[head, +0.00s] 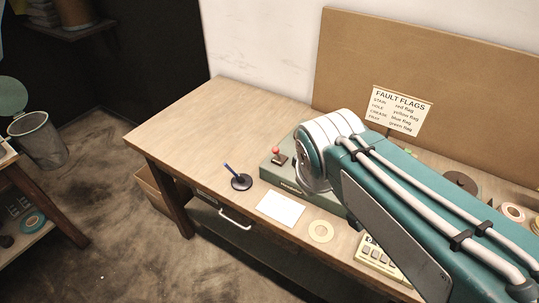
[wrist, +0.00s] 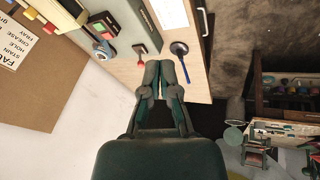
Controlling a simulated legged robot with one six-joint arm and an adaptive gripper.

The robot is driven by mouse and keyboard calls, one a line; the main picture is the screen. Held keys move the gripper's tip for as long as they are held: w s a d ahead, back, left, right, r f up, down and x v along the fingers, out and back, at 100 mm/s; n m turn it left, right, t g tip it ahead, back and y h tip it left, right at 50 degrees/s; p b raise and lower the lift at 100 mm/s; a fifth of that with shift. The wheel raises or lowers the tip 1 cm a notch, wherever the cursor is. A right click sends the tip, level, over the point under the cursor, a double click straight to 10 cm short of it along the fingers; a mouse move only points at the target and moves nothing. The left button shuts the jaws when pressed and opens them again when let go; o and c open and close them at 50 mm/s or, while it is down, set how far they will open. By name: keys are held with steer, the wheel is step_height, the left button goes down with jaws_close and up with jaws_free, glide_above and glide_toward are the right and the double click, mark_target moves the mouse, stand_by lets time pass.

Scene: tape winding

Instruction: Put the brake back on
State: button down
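A short lever with a red knob (head: 276,151) stands on the left end of a green machine base (head: 287,176) on the bench; I take it to be the brake. In the head view my arm covers most of the machine and hides the gripper.
The bench's left end (head: 190,120) is clear.

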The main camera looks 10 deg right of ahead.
mark_target(277, 154)
steer(key=w+a+f+n+h, duration=0.2)
steer(key=w+a+f+n, duration=0.2)
steer(key=w+n, duration=0.5)
steer(key=w+a+f+n+h, duration=0.2)
steer(key=w+a+f+n, duration=0.2)
steer(key=w+n, duration=0.6)
steer(key=shift+a+f+n, duration=0.25)
steer(key=shift+a+n, duration=0.15)
steer(key=shift+a, duration=0.6)
steer(key=w+d+f, duration=0.6)
steer(key=d+f, duration=0.1)
